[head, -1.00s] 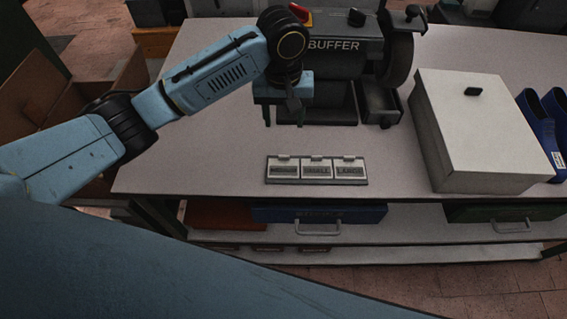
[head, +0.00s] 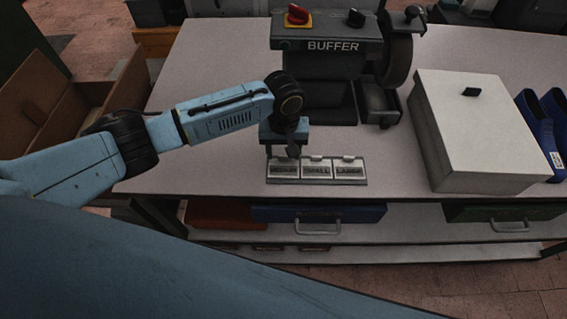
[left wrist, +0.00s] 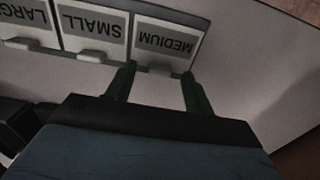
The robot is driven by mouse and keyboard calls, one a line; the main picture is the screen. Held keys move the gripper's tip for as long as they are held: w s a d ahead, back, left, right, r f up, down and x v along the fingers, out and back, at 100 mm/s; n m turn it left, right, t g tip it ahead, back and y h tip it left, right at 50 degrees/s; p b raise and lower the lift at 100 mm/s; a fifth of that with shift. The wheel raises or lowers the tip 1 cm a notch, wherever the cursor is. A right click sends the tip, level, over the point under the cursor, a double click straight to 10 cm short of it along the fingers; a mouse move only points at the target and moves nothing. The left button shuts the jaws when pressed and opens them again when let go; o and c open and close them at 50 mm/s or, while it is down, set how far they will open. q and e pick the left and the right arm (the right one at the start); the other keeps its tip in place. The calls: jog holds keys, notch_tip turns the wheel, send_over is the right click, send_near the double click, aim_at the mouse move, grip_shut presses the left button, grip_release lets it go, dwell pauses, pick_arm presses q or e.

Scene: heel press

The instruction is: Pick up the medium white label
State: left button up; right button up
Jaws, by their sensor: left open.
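The medium white label (left wrist: 165,42) is the end one of three in a grey holder on the bench, lettered MEDIUM. In the head view it is the leftmost label (head: 285,172), partly covered by my gripper. My left gripper (left wrist: 152,78) is open and empty, with its two fingertips to either side of the medium label's near edge. In the head view the left gripper (head: 284,154) hangs just over the holder's left end. I cannot tell whether the fingers touch the label. My right gripper is not in view.
The small label (head: 317,171) and large label (head: 348,171) sit beside it in the holder (head: 316,182). The buffer machine (head: 330,62) stands behind. Bare bench lies left of the holder.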

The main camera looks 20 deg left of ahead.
pick_arm(q)
jog(key=shift+f, duration=0.4)
jog(key=shift+c, duration=0.4)
jog(key=c, duration=0.8)
